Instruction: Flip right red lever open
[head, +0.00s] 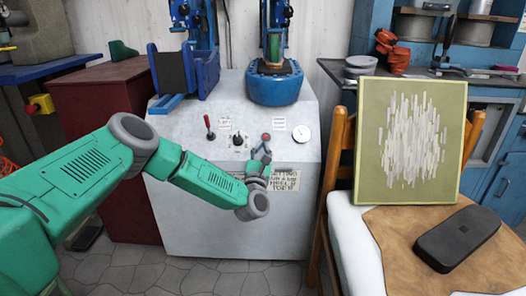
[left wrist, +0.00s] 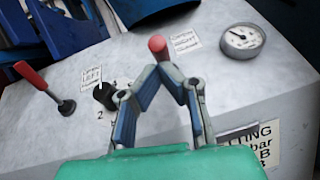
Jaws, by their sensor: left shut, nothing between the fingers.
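The right red lever shows as a red knob (head: 266,137) on the grey machine's top panel. In the left wrist view its red knob (left wrist: 158,46) stands just beyond my fingertips; the fingers hide its stem. My left gripper (head: 263,152) is in front of this lever, with its fingertips (left wrist: 162,70) together and nothing between them. I cannot tell whether they touch the lever. The left red lever (head: 208,122) stands tilted on the same panel, and in the left wrist view it is at the left (left wrist: 38,80). My right gripper is out of view.
A black dial (head: 238,140) sits between the levers, and a round gauge (head: 301,133) is at the panel's right. Blue presses (head: 274,86) rise behind. A chair (head: 338,165) at the right holds a framed picture (head: 411,140) and a black case (head: 456,238).

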